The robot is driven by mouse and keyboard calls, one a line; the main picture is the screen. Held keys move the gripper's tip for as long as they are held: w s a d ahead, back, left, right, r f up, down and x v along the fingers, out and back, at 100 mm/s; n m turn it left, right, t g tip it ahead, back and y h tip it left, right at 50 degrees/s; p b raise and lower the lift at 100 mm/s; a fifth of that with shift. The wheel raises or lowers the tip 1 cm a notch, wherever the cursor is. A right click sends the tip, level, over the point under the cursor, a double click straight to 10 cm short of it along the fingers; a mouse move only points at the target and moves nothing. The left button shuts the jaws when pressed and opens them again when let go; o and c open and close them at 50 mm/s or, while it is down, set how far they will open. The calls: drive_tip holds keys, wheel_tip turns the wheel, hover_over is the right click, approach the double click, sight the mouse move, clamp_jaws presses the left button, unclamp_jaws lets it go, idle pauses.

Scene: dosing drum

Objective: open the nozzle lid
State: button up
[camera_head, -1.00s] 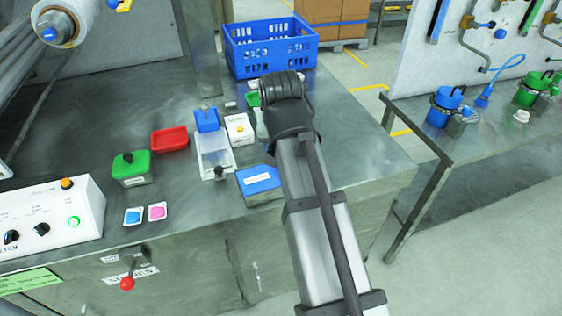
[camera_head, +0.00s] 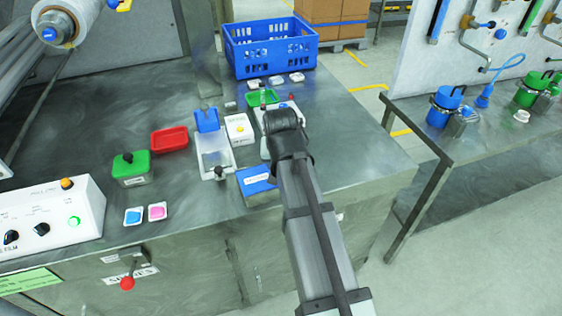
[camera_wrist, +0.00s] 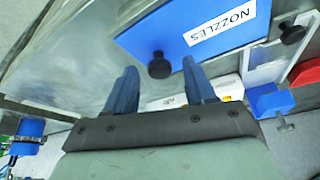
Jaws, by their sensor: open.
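The nozzle box with its blue lid (camera_head: 257,179) stands near the front edge of the steel table. In the wrist view the blue lid (camera_wrist: 205,30), labelled NOZZLES, is shut and carries a black knob (camera_wrist: 159,66). My gripper (camera_wrist: 160,72) is open and empty, with its two blue fingers pointing toward the lid. The knob appears between the fingertips, and I see no contact. How far the fingers are from the knob is hard to tell. In the head view my arm hides the fingers and the knob.
Left of the nozzle box stands a white tray (camera_head: 215,152), with a white box (camera_head: 239,128) behind. A green-lidded box (camera_head: 131,166), a red tray (camera_head: 169,139) and a control box (camera_head: 50,214) are further left. A blue crate (camera_head: 271,50) stands at the back.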

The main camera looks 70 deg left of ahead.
drive_tip(key=shift+c, duration=0.2)
clamp_jaws()
idle(0.3)
